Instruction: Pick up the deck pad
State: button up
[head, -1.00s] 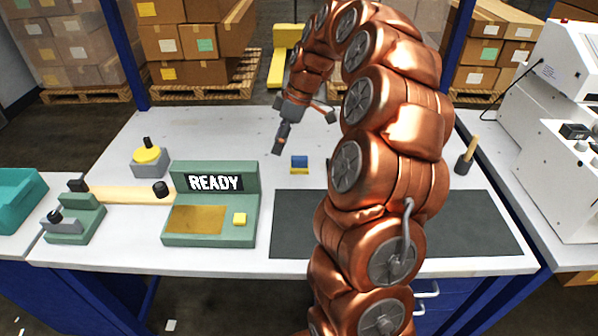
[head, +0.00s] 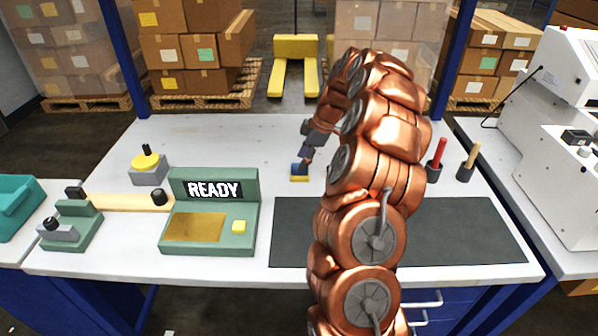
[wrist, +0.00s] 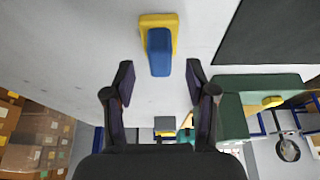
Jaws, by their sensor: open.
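The deck pad, most likely the small blue-and-yellow block (head: 299,173), sits on the white table near the back edge of the dark mat. In the wrist view the pad (wrist: 160,52) shows a blue upper part on a yellow base. My gripper (wrist: 159,76) is open and empty, its two dark fingers apart. The blue end of the pad appears between the fingertips in that view; no finger touches it visibly. In the head view my gripper (head: 307,155) is just above and right of the pad, partly hidden by my arm.
A green READY console (head: 213,190) stands left of the pad. A yellow-topped grey block (head: 148,168) is behind it at left. The dark mat (head: 460,230) lies in front. Red (head: 437,158) and tan (head: 468,160) handled tools stand at right. The table around the pad is clear.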

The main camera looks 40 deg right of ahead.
aim_at(296, 176)
jog(key=x, duration=0.3)
jog(key=shift+f+p, duration=0.2)
jog(key=shift+p, duration=0.1)
jog(key=shift+c, duration=0.2)
grip_shut()
